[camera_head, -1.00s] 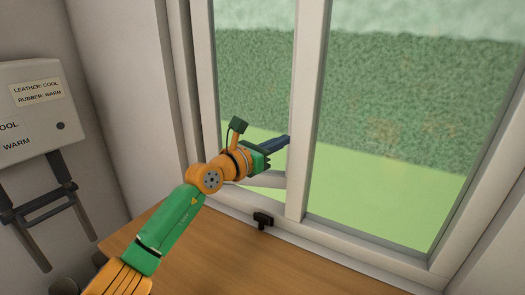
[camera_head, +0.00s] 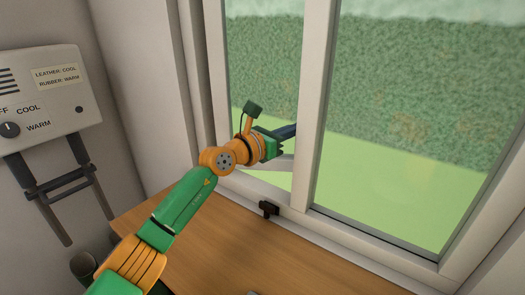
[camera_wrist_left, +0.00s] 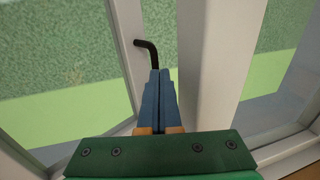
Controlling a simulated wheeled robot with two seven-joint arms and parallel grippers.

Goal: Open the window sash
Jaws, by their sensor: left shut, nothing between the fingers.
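The window sash (camera_wrist_left: 128,50) is a white-framed pane on the left of the window. It stands ajar, with a gap showing hedge between its edge and the white centre post (camera_head: 313,110). A black bent handle (camera_wrist_left: 150,46) sits on the sash edge in the left wrist view. My left gripper (camera_head: 291,131) is shut and empty, with its blue fingers reaching into the opening beside the post. In the left wrist view its fingertips (camera_wrist_left: 159,72) are close to the handle's lower end. I cannot tell whether they touch. My right gripper is not in view.
A black catch (camera_head: 268,208) stands on the window's lower frame (camera_head: 345,236). A wooden bench top (camera_head: 215,245) lies below, mostly clear. A white control box (camera_head: 50,100) with dark racks hangs on the left wall. The right pane (camera_head: 425,130) is fixed beside the post.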

